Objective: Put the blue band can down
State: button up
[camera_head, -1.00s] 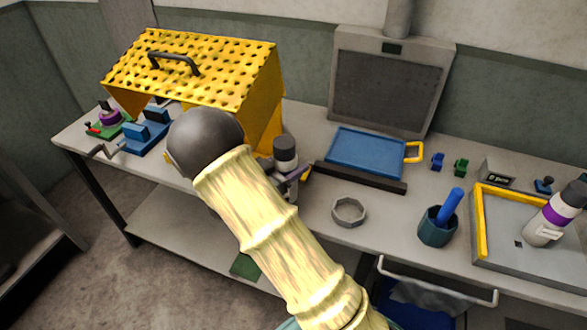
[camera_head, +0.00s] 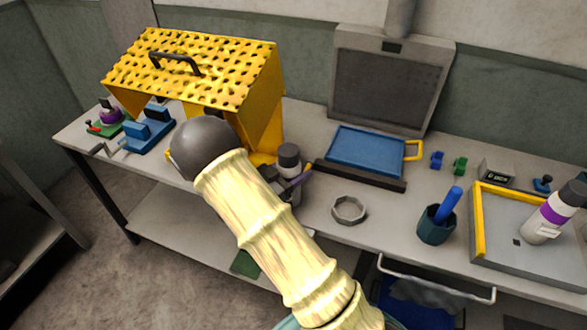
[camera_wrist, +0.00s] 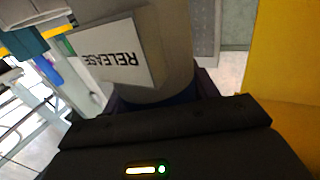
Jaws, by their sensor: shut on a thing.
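The blue band can (camera_head: 289,158) is a grey cylinder with a dark top, upright in the head view beside the yellow perforated cover. In the wrist view the can (camera_wrist: 165,45) fills the upper middle, with a white label reading RELEASE and a dark blue strip low near the jaws. My gripper (camera_head: 290,187) is shut around it, partly hidden by my arm in the head view. I cannot tell whether the can's base touches the bench.
The yellow cover (camera_head: 262,120) stands close to the can's left. A grey ring (camera_head: 348,210), a dark bar (camera_head: 360,176), a blue tray (camera_head: 366,152) and a dark teal cup (camera_head: 436,228) lie to the right. A second can with a purple band (camera_head: 555,215) stands in a yellow-edged tray (camera_head: 480,225).

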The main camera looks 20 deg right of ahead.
jog(key=shift+f, duration=0.15)
jog(key=o, duration=1.3)
jog(key=shift+r, duration=0.25)
jog(key=shift+s+a+f, duration=0.1)
jog(key=shift+a, duration=0.2)
jog(key=b+v, duration=0.1)
jog(key=v, duration=1)
jog(key=shift+s+a+b, duration=0.15)
jog(key=shift+b, duration=0.2)
